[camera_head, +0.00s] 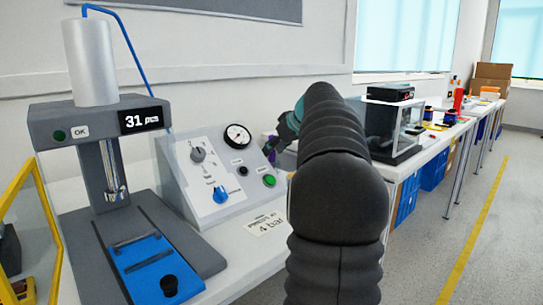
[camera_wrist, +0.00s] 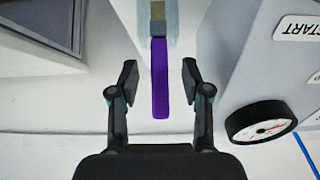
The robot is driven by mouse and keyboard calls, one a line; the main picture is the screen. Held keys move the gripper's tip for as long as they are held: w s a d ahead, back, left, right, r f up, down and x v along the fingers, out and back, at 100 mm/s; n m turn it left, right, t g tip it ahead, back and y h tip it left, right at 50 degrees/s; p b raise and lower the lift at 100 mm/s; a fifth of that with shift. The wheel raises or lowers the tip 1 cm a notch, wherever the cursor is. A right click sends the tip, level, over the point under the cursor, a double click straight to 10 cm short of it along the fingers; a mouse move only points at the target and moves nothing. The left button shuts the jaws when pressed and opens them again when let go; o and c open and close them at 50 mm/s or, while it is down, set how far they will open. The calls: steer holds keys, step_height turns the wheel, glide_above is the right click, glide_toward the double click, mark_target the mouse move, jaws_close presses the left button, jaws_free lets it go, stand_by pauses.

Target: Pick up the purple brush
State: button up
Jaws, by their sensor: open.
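The purple brush (camera_wrist: 160,85) shows in the wrist view as a straight purple handle with a tan and grey part at its upper end. That end sits within or behind a pale, see-through shape (camera_wrist: 143,22) at the top edge; I cannot tell which. My gripper (camera_wrist: 160,76) is open, one finger on each side of the purple handle, with visible gaps on both sides. In the head view my gripper (camera_head: 287,130) is beside the control panel, partly hidden by my own arm. A small purple patch (camera_head: 270,147) shows there.
The sloped control panel (camera_head: 222,165) with gauge (camera_head: 238,135), knobs and buttons stands close to my gripper. A press machine (camera_head: 98,140) with blue plate is at left. A glass-sided box (camera_head: 392,125) stands right of my arm. The floor (camera_head: 490,215) at right is clear.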

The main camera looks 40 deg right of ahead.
steer(key=shift+x, duration=1)
jaws_close()
steer(key=shift+r, duration=0.1)
steer(key=shift+r, duration=0.65)
steer(key=d+f+v, duration=0.1)
steer(key=d+v, duration=0.2)
steer(key=v, duration=1.1)
steer(key=shift+s+r+p, duration=0.3)
steer(key=shift+s+p, duration=0.1)
steer(key=shift+s, duration=0.2)
